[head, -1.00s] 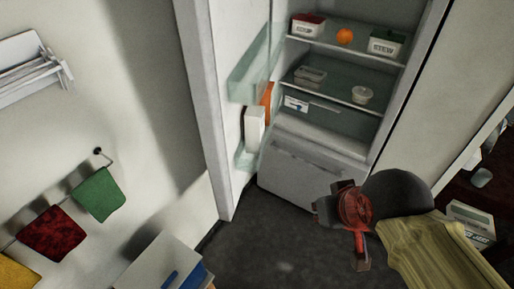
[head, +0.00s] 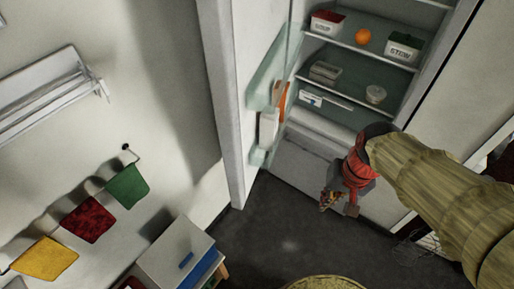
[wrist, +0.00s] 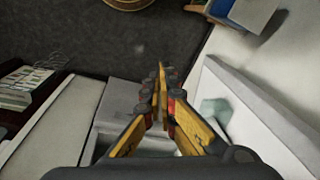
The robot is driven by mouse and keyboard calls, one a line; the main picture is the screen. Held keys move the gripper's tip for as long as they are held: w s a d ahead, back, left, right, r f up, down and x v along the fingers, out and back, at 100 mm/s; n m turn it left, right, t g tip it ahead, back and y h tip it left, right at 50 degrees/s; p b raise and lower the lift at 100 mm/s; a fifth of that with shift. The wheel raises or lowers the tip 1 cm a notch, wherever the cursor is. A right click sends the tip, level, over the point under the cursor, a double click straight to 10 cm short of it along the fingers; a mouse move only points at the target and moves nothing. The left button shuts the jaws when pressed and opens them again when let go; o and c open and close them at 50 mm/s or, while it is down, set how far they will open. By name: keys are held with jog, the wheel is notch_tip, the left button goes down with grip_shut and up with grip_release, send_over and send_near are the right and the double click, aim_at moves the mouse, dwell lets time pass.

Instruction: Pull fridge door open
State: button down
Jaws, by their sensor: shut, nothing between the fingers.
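The fridge door (head: 228,100) stands swung wide open at the left of the fridge, its inner shelves holding a white carton (head: 268,128) and an orange item. The fridge interior (head: 345,85) is exposed, with food on its shelves. My gripper (head: 338,205) is in front of the fridge's lower drawer, to the right of the door and apart from it. In the wrist view, the gripper's fingers (wrist: 160,80) are together and empty, with the pale door (wrist: 250,110) to their right. The door's outer handle is not visible.
A white-topped cabinet (head: 178,250) stands at the lower left near the wall. Coloured towels (head: 88,220) hang on the wall below a white rack (head: 45,95). A round yellowish object (head: 325,284) shows at the bottom edge. Dark floor (head: 290,235) is clear between.

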jog(key=w+a+f+m+t+y+p, duration=0.15)
jog(key=w+a+m+y+p, duration=0.3)
jog(key=w+m, duration=0.45)
jog(key=w+a+f+m+y+p, duration=0.25)
jog(key=w+m+p, duration=0.25)
jog(key=w+m, duration=0.5)
jog(key=w+a+f, duration=0.3)
jog(key=a+f, duration=0.3)
jog(key=a, duration=0.4)
jog(key=shift+a+f+p, duration=0.15)
jog(key=shift+a+p, duration=0.15)
jog(key=shift+w+a, duration=0.1)
